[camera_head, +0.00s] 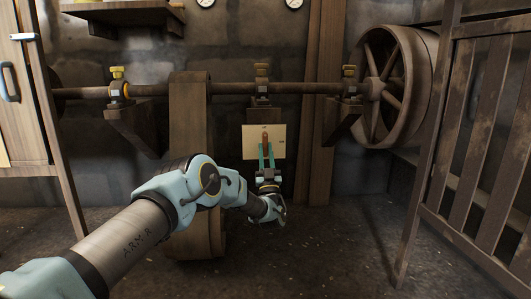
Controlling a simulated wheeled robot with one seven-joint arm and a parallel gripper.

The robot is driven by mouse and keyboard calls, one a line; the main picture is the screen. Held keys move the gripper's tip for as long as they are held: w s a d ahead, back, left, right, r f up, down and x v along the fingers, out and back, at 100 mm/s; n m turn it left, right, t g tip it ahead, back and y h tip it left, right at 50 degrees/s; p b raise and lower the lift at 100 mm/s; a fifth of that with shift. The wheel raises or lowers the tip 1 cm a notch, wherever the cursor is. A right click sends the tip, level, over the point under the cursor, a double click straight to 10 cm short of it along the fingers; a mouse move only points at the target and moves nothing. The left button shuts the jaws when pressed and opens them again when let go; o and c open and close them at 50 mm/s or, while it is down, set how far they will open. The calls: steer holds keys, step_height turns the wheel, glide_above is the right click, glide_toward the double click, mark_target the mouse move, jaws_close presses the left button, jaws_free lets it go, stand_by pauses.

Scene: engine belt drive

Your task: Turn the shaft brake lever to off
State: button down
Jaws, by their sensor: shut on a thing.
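The shaft brake lever (265,140) is a small reddish-brown handle on a pale square plate (280,142) below the shaft. It looks upright. My gripper (266,150) reaches up to the plate with its two teal fingers on either side of the lever, and it is shut on the lever. The lower part of the lever is hidden between the fingers. Small marks on the plate are too small to read. My arm comes in from the lower left.
The horizontal shaft (232,88) runs above the plate on brackets with a large spoked wheel (392,86) at right. A wide belt (189,130) hangs left of the plate. A slatted wooden guard (480,140) stands at right, a cabinet (32,110) at left. The floor in front is clear.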

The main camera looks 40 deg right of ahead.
steer(key=c, duration=0.7)
jaws_free()
steer(key=p+v, duration=0.4)
steer(key=v, duration=0.6)
steer(key=shift+s+a+f+p, duration=0.15)
steer(key=shift+f+p, duration=0.2)
